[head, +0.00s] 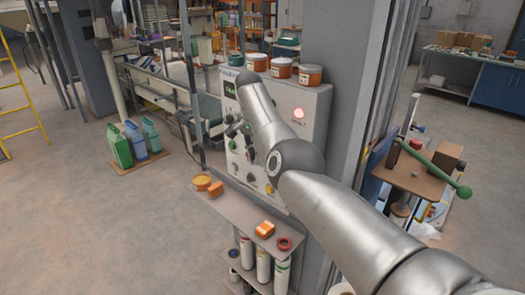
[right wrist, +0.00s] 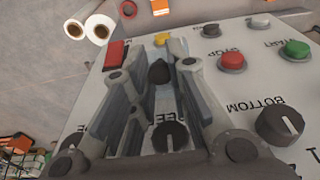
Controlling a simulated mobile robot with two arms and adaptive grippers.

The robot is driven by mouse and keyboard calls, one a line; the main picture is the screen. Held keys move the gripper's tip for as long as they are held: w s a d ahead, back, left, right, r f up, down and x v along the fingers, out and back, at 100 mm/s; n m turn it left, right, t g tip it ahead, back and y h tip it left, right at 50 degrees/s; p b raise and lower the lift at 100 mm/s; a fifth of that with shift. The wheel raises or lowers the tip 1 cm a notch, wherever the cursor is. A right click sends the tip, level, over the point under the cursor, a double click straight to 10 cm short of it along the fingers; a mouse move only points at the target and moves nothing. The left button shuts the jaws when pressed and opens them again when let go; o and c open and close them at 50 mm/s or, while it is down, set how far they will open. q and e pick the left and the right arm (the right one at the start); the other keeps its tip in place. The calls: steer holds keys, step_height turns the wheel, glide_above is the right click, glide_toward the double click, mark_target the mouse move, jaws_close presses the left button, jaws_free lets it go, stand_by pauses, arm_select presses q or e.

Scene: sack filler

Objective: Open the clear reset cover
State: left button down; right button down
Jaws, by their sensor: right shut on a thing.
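My right gripper (head: 238,130) is at the front of the grey control panel, partly hidden by my own arm. In the right wrist view its two fingers (right wrist: 160,78) point at the panel face, with a small dark knob-like piece (right wrist: 158,72) between their tips; they are shut on it. A yellow button (right wrist: 162,38) lies just beyond the fingertips. I cannot make out a clear cover distinctly; a see-through part is hard to tell from the bluish finger pads. My left gripper is not in view.
Near the fingers are a red rectangular switch (right wrist: 115,53), a red stop button (right wrist: 232,62), a green start button (right wrist: 296,50) and a black dial (right wrist: 280,122). Orange-brown jars (head: 310,74) stand on the panel box. A shelf (head: 228,208) juts out below it.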

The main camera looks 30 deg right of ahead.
stand_by(0.5)
steer(key=c, duration=1.3)
jaws_free()
steer(key=shift+d, duration=0.1)
steer(key=shift+c, duration=0.2)
step_height(320, 180, up, 7)
steer(key=a, duration=0.1)
steer(key=shift+s+r, duration=0.15)
